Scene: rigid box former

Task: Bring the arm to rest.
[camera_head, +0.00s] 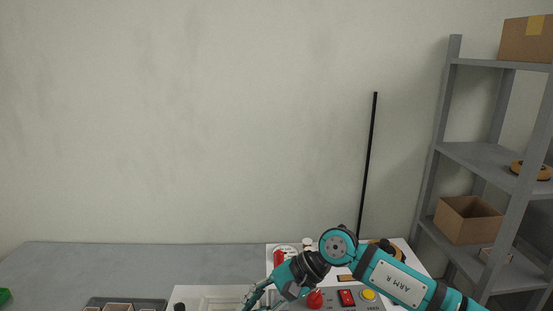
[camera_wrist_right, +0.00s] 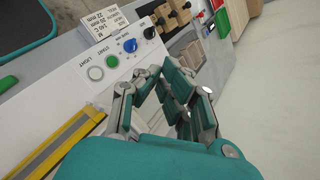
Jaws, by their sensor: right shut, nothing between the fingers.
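My right arm (camera_head: 385,277), teal with "ARM R" on it, reaches in from the lower right of the head view over the machine. Its gripper (camera_head: 256,294) hangs low at the bottom edge, partly cut off. In the right wrist view the right gripper (camera_wrist_right: 163,74) is shut, with nothing seen between its fingers. The fingers are over the edge of a white control panel (camera_wrist_right: 112,84) with a green button, a white button, a blue knob and a black knob. I cannot tell whether they touch it. My left gripper is in neither view.
The machine carries a red knob (camera_head: 314,299), red switch (camera_head: 346,297) and yellow button (camera_head: 368,295). A thin black pole (camera_head: 368,165) rises behind it. A grey shelf (camera_head: 480,154) stands right. A yellow-edged strip (camera_wrist_right: 58,148) and a label block (camera_wrist_right: 103,22) lie near the panel.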

